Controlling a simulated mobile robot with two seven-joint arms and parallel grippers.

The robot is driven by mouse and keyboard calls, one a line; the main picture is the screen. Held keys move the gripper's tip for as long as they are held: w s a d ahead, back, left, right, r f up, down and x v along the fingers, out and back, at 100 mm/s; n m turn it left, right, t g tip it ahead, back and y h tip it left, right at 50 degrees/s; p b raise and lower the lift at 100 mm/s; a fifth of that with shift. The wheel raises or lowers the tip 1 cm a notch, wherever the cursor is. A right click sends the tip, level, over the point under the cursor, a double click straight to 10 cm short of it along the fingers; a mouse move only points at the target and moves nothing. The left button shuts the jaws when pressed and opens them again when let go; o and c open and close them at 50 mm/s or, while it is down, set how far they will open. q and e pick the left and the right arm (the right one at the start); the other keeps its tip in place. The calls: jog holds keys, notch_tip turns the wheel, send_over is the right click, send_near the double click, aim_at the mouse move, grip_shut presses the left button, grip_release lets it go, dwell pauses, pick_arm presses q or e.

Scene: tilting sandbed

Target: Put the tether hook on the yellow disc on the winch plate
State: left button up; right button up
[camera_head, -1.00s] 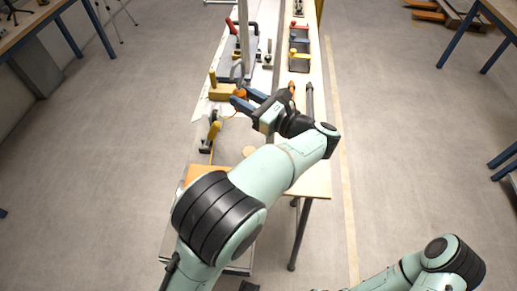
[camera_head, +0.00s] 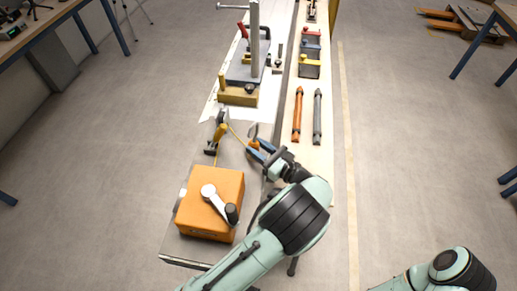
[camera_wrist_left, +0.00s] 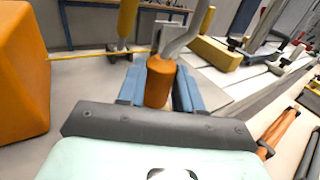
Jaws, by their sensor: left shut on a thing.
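My left gripper (camera_head: 258,149) is shut on the orange handle of the tether hook (camera_wrist_left: 160,82). The handle sits upright between the blue fingers in the left wrist view. The hook's grey curved end (camera_head: 253,131) rises from the gripper, and a yellow tether (camera_wrist_left: 90,55) runs across to its side. I cannot make out the yellow disc now; the gripper and arm cover part of the plate. My right gripper is outside the view.
A yellow upright (camera_head: 220,131) on a dark base stands left of the gripper. A tan block (camera_head: 238,97) and a tall grey post (camera_head: 254,40) lie beyond. An orange tube (camera_head: 298,115) and a grey tube (camera_head: 318,117) lie to the right.

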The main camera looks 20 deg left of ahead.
pick_arm(q)
jog(key=shift+f, duration=0.45)
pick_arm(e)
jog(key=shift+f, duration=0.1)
pick_arm(q)
jog(key=shift+f+b, duration=0.2)
jog(key=shift+b, duration=0.1)
jog(key=o, duration=0.9)
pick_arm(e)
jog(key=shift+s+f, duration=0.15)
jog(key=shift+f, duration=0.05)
pick_arm(q)
jog(key=shift+o, duration=0.2)
jog(key=shift+r, duration=0.1)
jog(key=shift+r+p, duration=0.25)
jog(key=shift+p, duration=0.1)
jog(key=b+v, duration=0.3)
jog(key=v, duration=0.9)
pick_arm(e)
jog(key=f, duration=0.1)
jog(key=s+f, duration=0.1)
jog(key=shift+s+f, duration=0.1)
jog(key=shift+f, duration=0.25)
